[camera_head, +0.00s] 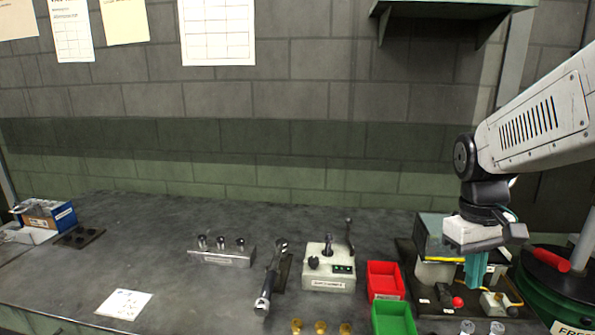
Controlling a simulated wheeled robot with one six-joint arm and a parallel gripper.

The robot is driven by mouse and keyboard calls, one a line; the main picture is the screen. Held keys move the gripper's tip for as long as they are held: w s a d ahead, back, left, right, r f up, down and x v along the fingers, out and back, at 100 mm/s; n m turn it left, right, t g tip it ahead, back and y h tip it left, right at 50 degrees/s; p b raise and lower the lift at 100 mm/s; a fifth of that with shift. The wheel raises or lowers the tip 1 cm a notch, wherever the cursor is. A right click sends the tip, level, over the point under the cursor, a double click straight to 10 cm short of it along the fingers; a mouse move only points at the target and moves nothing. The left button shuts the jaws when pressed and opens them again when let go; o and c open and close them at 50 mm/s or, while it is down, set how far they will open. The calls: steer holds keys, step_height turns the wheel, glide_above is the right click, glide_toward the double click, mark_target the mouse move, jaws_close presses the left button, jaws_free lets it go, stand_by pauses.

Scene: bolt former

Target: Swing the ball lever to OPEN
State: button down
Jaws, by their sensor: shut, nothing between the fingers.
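My gripper (476,270) hangs from the arm at the right, with its teal fingers pointing down, shut and empty. It is in front of a grey-green machine (431,232) on a dark base and hides part of it. A red round knob (458,302) shows low on that base, left of and below the fingertips. A small pale box with a yellowish knob (497,298) sits to the right of the fingertips. I cannot tell which part is the ball lever, and no OPEN mark is readable. I cannot tell whether the fingers touch anything.
A control box (328,276) with upright black levers stands mid-bench. A red bin (384,282) and a green bin (393,319) stand left of the machine. A wrench-like tool (268,284) lies further left. A green drum (556,290) is at far right. The bench's left-middle is mostly clear.

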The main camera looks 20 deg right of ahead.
steer(key=s+a+r+t, duration=0.1)
steer(key=s+a, duration=0.1)
steer(key=a, duration=0.5)
steer(key=s+a+r+n+t, duration=0.1)
steer(key=s+a+r+t, duration=0.1)
steer(key=a, duration=0.6)
steer(key=shift+s+a, duration=0.3)
steer(key=shift+s, duration=0.55)
